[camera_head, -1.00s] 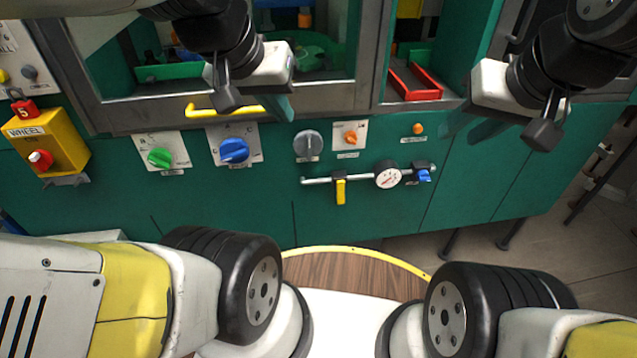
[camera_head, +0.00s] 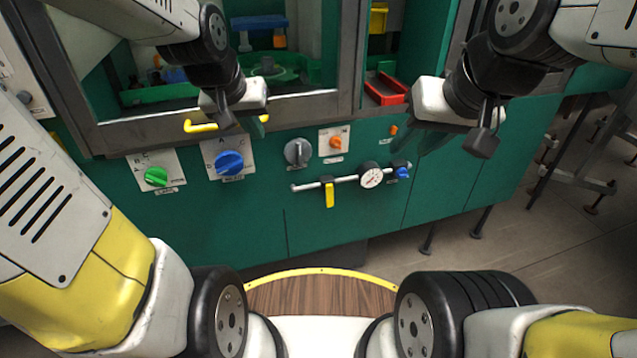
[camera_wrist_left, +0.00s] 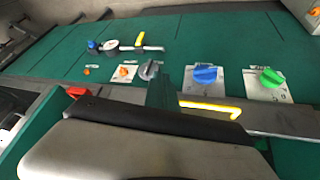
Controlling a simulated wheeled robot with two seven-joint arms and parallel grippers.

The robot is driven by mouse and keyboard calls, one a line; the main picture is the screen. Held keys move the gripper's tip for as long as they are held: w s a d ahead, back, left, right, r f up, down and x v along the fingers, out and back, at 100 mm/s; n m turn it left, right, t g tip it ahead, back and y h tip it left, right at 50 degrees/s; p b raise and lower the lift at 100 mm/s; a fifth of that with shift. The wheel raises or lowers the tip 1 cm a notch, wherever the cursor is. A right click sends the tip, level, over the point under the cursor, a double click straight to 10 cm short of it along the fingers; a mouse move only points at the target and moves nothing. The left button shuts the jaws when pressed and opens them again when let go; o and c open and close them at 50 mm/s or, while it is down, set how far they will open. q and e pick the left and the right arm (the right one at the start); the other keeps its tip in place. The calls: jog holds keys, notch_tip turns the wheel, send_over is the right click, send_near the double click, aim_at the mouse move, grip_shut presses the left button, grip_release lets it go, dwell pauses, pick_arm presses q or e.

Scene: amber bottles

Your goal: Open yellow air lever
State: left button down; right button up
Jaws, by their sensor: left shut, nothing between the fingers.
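The yellow air lever (camera_head: 329,195) hangs straight down from a thin metal pipe on the green machine front. It also shows in the left wrist view (camera_wrist_left: 139,39), where the picture is upside down. My left gripper (camera_head: 262,118) is up and left of the lever, in front of the window's lower frame near a yellow handle. It is shut and empty, and its green fingers show in the left wrist view (camera_wrist_left: 160,92), apart from the lever. My right gripper (camera_head: 402,140) is up and right of the lever, apart from it. Its finger opening cannot be made out.
A round gauge (camera_head: 371,176) and a blue valve (camera_head: 402,173) sit on the same pipe. Above are a grey knob (camera_head: 298,152), an orange switch (camera_head: 336,142), and blue (camera_head: 229,163) and green (camera_head: 156,177) knobs. The yellow handle (camera_head: 200,127) sticks out. Space below the lever is clear.

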aim_at(330, 196)
pick_arm(q)
jog(key=w+d+f+n+h, duration=0.1)
jog(key=w+f, duration=0.4)
jog(key=f, duration=0.6)
jog(key=w+d+f, duration=0.3)
jog(key=w+f, duration=0.3)
jog(key=f, duration=0.6)
jog(key=w+d+f+n+h, duration=0.1)
jog(key=w+f, duration=0.4)
jog(key=f, duration=0.6)
jog(key=shift+w+d+f+n+h, duration=0.2)
jog(key=shift+w+d+n+h, duration=0.1)
jog(key=shift+d, duration=0.2)
jog(key=w+d+f, duration=0.6)
jog(key=d+f, duration=0.1)
jog(key=shift+w+f, duration=0.15)
jog(key=shift+f, duration=0.15)
